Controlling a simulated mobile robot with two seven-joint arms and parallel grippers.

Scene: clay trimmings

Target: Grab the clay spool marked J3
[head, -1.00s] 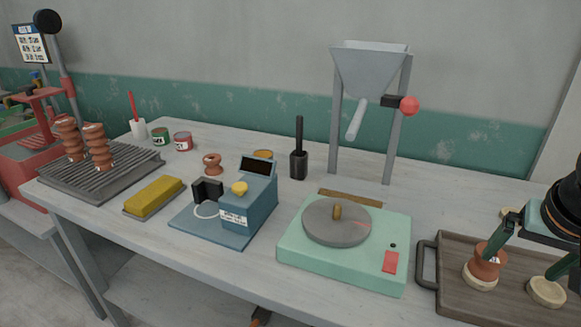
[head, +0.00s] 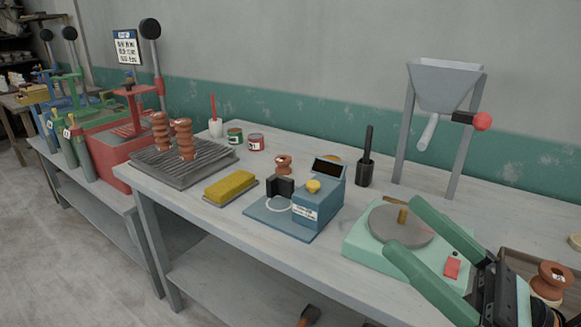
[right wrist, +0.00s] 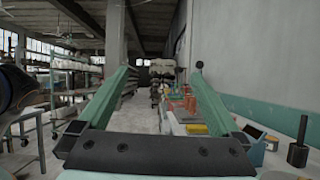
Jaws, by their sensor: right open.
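A short brown clay spool (head: 552,278) with a small white tag stands on the dark wooden tray at the lower right. Another brown spool (head: 283,164) stands behind the blue device. Two taller ribbed brown clay pieces (head: 161,132) (head: 185,140) stand on the grey slatted rack. I cannot read a J3 mark on any of them. My right gripper (head: 405,227) is open and empty, its green fingers spread over the mint turntable unit, left of the tray spool. In the right wrist view the open fingers (right wrist: 161,70) have nothing between them. My left gripper is out of view.
The mint turntable unit (head: 360,245) and the blue device (head: 318,204) stand along the front of the table. A yellow block (head: 231,186), a black tool holder (head: 366,172) and a hopper stand (head: 445,90) are near. Red and green machines (head: 115,150) stand at the left.

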